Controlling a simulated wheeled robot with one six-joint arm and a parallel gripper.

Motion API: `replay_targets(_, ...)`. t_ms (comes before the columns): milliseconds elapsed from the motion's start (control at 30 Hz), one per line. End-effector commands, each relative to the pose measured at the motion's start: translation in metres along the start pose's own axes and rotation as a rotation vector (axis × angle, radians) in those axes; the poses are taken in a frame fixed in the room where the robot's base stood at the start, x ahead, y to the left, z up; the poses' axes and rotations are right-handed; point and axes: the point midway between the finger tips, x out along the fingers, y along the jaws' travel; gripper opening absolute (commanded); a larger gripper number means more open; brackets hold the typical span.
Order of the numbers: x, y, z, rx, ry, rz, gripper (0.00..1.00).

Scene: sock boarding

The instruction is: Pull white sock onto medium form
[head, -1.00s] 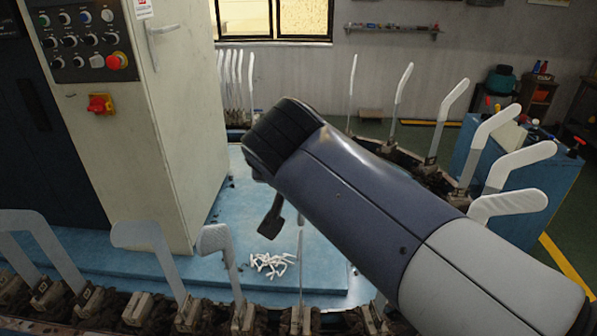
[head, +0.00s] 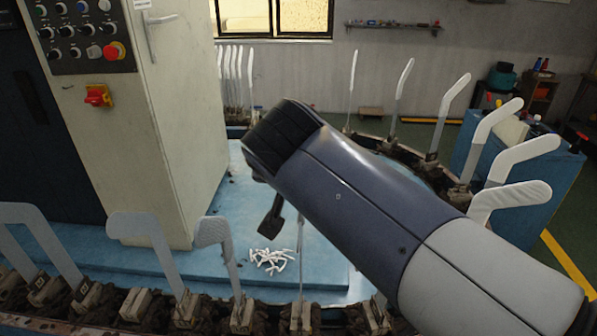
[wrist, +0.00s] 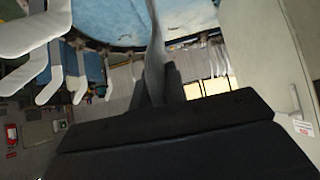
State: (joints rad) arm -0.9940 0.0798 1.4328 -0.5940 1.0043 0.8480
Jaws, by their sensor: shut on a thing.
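My gripper (head: 270,217) shows in the head view as a dark jaw above the blue platform, mostly hidden behind my arm. In the wrist view its dark jaws (wrist: 158,88) are shut on a thin pale grey strip, which looks like the white sock (wrist: 155,55), seen edge-on. A thin upright form (head: 300,245) stands edge-on just right of the heap. Bent pale forms (head: 140,227) stand in the front row at left. I cannot tell which form is the medium one.
The oval rail (head: 190,311) carries forms around the blue platform (head: 320,275). White-topped forms (head: 525,150) stand along the right side. A tall control cabinet (head: 175,120) stands at left. A blue bench (head: 555,185) stands at far right.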

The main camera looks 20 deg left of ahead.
Motion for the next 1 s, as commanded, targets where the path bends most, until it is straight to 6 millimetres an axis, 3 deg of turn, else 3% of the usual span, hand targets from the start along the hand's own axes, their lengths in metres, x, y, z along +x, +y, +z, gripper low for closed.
replay_targets(1000, 0.018, 0.000, 0.020, 0.000, 0.000, 0.000, 0.00)
